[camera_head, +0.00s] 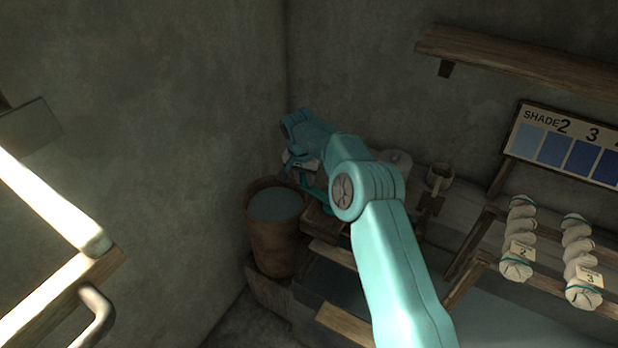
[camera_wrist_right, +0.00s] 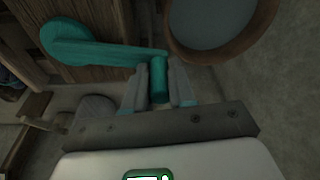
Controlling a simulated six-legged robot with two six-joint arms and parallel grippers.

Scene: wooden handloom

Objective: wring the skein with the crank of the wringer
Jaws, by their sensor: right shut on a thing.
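The crank of the wringer (camera_wrist_right: 105,50) is a teal arm running from a round hub at upper left to a short upright teal handle (camera_wrist_right: 159,85) in the right wrist view. My right gripper (camera_wrist_right: 160,98) has its fingers on both sides of that handle and is shut on it. In the head view my right gripper (camera_head: 300,162) is small and dim beside the crank (camera_head: 318,199), partly hidden by my teal arm. My left gripper is not in view. I cannot make out a skein on the wringer.
A brown bucket (camera_head: 272,240) with grey-blue liquid stands beside the crank, close to my gripper. A shelf (camera_head: 520,62) and walls close in behind.

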